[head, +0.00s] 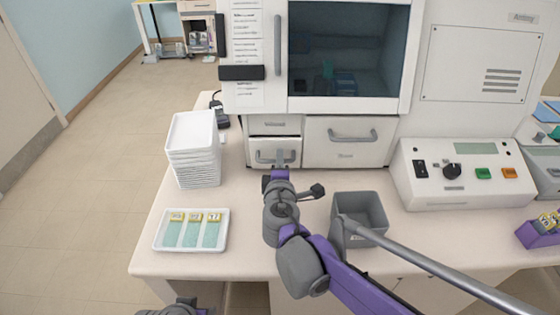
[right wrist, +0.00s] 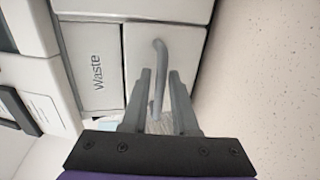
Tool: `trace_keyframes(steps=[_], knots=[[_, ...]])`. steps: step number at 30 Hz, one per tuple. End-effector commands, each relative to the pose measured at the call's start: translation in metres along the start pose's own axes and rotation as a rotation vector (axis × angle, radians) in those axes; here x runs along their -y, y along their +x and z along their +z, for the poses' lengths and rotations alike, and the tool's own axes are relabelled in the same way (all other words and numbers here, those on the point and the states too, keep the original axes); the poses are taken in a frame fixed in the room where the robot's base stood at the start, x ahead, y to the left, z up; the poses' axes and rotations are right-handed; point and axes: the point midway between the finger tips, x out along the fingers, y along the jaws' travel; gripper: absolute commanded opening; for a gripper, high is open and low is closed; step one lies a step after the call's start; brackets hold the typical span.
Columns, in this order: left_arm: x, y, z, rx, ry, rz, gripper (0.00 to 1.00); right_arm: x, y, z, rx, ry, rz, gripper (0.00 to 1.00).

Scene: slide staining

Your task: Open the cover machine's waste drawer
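The cover machine's small lower-left drawer (head: 290,144) has a grey bar handle (head: 262,158). In the right wrist view the drawer front (right wrist: 187,50) and its handle (right wrist: 158,50) fill the middle, and the panel beside it (right wrist: 84,45) reads "Waste". My right gripper (head: 276,163) is at this handle in the head view. In the right wrist view its open fingers (right wrist: 160,78) stand on either side of the handle, with small gaps visible. I cannot tell whether the drawer is slightly out. My left gripper is not clearly in view.
A wider drawer (head: 318,150) sits to the right. On the bench are a stack of white trays (head: 191,135), a tray of slides (head: 221,242), a grey bin (head: 372,206) right of my right arm, and a control box (head: 445,200). Some bench left of the arm is clear.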

Motion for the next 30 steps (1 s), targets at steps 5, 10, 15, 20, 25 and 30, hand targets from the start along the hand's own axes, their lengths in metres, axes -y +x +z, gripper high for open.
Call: trace_keyframes(steps=[5,10,15,20,25,30], knots=[[0.0000,0.0001,0.0001,0.000,0.000,0.000,0.50,0.0000,0.0031,0.0002,0.000,0.000,0.000,0.27],[0.0000,0.0001,0.0001,0.000,0.000,0.000,0.50,0.0000,0.0028,0.0002,0.000,0.000,0.000,0.22],[0.0000,0.0001,0.0001,0.000,0.000,0.000,0.50,-0.0001,0.0027,0.0002,0.000,0.000,0.000,0.00],[0.0000,0.0000,0.0000,0.000,0.000,0.000,0.50,-0.0002,0.0027,0.0001,0.000,0.000,0.000,0.00],[0.0000,0.0000,0.0000,0.000,0.000,0.000,0.50,-0.0003,0.0027,0.0001,0.000,0.000,0.000,0.00],[0.0000,0.0000,0.0000,0.000,0.000,0.000,0.50,-0.0004,0.0027,0.0001,0.000,0.000,0.000,0.00]])
